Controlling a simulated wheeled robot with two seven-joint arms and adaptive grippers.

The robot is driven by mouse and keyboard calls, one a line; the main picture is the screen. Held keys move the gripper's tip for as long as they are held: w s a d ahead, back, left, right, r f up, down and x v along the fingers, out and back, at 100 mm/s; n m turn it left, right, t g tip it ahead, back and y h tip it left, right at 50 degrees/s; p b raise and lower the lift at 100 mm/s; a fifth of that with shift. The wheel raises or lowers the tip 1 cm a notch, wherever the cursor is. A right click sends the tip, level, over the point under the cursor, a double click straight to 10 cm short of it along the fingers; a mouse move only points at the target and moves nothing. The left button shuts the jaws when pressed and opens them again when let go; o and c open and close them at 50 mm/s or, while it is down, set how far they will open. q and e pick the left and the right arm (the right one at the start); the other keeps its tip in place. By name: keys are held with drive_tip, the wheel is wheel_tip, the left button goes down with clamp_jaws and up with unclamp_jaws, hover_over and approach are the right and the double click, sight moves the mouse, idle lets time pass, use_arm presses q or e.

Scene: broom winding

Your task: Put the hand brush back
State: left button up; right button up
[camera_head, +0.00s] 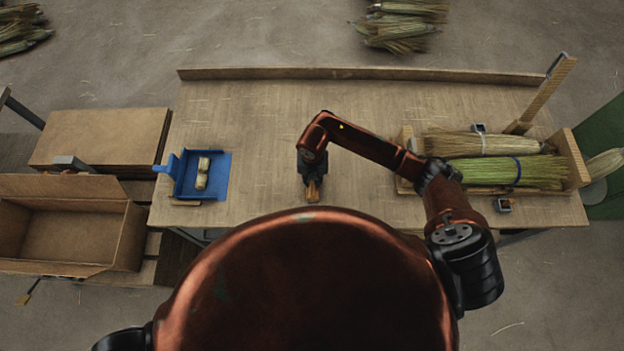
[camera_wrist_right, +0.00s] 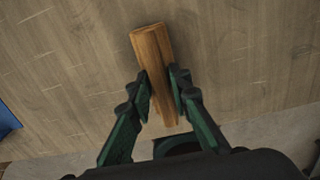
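A plain wooden piece, which looks like the back of the hand brush (camera_wrist_right: 152,55), lies between the fingers of my right gripper (camera_wrist_right: 161,80) in the right wrist view. Both fingers press against its sides. No bristles show from above. In the head view the right gripper (camera_head: 312,178) points down over the middle of the table, and the brush (camera_head: 312,192) shows at its tip. I cannot tell whether the brush touches the tabletop. A blue dustpan (camera_head: 218,188) lies left on the table with pale bundled pieces (camera_head: 203,172) in it. My left gripper is out of view.
A wooden rack (camera_head: 574,160) with straw bundles (camera_head: 510,170) stands at the table's right end. A thin wooden strip (camera_head: 186,203) lies in front of the dustpan. An open cardboard box (camera_head: 70,235) is left of the table. The table (camera_head: 262,125) is clear between dustpan and gripper.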

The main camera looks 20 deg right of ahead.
drive_tip(key=shift+o, duration=1.2)
wheel_tip(320, 180, up, 12)
drive_tip(key=b, duration=0.1)
drive_tip(key=shift+r, duration=0.2)
